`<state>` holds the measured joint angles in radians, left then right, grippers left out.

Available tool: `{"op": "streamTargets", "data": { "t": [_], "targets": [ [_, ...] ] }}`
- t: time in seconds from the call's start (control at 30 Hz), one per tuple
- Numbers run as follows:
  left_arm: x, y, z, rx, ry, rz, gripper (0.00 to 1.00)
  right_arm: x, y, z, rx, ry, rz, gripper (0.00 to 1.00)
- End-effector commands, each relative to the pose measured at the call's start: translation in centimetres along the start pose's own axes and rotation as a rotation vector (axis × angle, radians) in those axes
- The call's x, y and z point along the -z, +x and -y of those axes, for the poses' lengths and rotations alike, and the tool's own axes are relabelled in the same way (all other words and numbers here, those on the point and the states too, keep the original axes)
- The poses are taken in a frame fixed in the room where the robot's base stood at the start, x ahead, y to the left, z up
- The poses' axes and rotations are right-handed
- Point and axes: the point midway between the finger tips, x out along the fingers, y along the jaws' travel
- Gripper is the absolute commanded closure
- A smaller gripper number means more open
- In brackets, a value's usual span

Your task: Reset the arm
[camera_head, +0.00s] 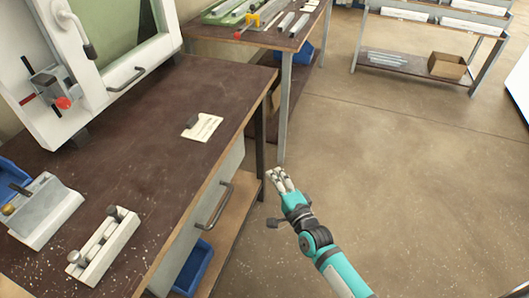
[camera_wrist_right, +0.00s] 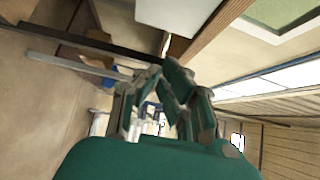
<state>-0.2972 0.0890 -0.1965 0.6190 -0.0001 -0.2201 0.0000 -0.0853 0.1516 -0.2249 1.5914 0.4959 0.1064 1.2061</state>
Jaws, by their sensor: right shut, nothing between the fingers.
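My right gripper (camera_head: 279,180) is in the head view, off the right edge of the brown workbench and above the open floor. It is shut and holds nothing. In the right wrist view my gripper fingers (camera_wrist_right: 163,105) are drawn together in front of the teal wrist housing, with nothing between them. My teal right arm comes in from the bottom of the head view. My left gripper is in neither view.
The workbench (camera_head: 150,165) carries a white machine (camera_head: 40,100), a grey clamp block (camera_head: 45,212), a clamp fixture (camera_head: 103,245) and a card (camera_head: 202,127). A second table (camera_head: 250,38) stands behind. A shelf rack (camera_head: 425,65) is at back right. Floor (camera_head: 420,170) on the right is clear.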

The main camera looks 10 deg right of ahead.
Motion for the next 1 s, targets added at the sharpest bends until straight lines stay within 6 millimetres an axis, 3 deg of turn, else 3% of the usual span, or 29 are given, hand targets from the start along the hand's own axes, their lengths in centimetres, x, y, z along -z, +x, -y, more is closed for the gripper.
{"op": "streamTargets", "data": {
  "t": [0.17,0.27,0.37,0.47,0.57,0.7,0.77,0.9,1.0],
  "targets": [
    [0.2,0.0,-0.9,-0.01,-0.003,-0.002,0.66,0.0,-0.3,-0.1,-0.002,-0.003,0.0,1.0],
    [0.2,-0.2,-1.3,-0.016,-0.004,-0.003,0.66,0.0,-0.6,-1.7,-0.042,-0.041,0.001,1.0],
    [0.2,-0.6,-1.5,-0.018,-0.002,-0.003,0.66,0.0,-1.9,-6.0,-0.145,-0.148,0.011,1.0],
    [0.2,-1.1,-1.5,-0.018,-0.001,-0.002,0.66,0.0,-4.6,-12.4,-0.299,-0.316,0.048,1.0],
    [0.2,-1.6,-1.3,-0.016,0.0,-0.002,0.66,-0.1,-8.7,-19.0,-0.464,-0.496,0.119,1.0],
    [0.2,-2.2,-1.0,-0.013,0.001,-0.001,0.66,-0.3,-15.9,-27.1,-0.677,-0.727,0.269,1.0],
    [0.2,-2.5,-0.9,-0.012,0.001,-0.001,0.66,-0.5,-19.5,-30.1,-0.761,-0.817,0.349,1.0],
    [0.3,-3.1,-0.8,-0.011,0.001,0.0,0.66,-1.0,-28.7,-35.7,-0.931,-1.006,0.573,1.0],
    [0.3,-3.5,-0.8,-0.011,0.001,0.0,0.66,-1.3,-35.4,-38.5,-1.026,-1.115,0.751,1.0]
  ]
}}
